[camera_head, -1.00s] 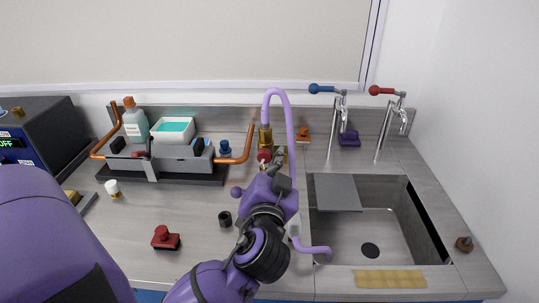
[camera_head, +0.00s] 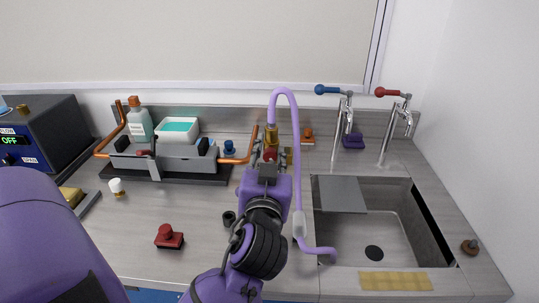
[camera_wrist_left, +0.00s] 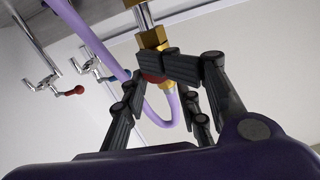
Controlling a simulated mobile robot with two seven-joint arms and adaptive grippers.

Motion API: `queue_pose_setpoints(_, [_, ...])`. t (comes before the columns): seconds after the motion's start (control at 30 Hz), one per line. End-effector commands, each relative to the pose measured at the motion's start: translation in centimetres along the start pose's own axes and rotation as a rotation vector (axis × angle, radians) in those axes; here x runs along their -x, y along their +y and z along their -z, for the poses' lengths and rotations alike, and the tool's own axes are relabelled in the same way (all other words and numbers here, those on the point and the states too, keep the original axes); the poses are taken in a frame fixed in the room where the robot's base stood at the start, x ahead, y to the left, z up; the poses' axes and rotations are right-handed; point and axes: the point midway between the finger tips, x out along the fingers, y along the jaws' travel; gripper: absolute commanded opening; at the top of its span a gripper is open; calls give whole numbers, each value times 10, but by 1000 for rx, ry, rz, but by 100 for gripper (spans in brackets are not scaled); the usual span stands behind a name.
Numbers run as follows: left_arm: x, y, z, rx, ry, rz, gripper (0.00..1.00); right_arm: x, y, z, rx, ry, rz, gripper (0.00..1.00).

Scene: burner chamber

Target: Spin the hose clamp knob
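The red hose clamp knob (camera_head: 270,154) sits on the brass fitting (camera_head: 271,138) at the back of the counter, left of the sink. My left gripper (camera_head: 270,163) reaches up to it from the front. In the left wrist view, the red knob (camera_wrist_left: 152,77) lies between the two black fingertips, which converge on it and appear to grip it; part of it is hidden by a fingertip. The purple hose (camera_head: 293,130) arches over the fitting and runs down to the sink's left edge. My right gripper is out of view.
The sink (camera_head: 385,235) with a grey plate (camera_head: 340,193) is to the right, with two taps (camera_head: 342,130) (camera_head: 392,130) behind. A grey burner rack (camera_head: 170,160) with copper pipe stands left. A red-knobbed block (camera_head: 169,237) and a black cup (camera_head: 229,218) are in front.

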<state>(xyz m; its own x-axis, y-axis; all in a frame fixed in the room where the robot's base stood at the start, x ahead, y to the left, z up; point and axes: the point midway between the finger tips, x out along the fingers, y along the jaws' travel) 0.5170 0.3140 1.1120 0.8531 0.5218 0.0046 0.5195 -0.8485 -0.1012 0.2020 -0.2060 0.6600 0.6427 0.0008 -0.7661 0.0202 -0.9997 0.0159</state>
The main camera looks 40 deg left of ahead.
Motion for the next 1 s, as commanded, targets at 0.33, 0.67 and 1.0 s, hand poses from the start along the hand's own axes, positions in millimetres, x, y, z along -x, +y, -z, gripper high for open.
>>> queue_pose_setpoints(0.33, [-1,-4,-3,-7,-5,11,17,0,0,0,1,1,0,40])
queue_pose_setpoints(0.67, [19,-2,-5,-6,-8,7,17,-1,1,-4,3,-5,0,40])
queue_pose_setpoints(1.0, [47,0,-2,-3,-5,3,17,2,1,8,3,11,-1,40])
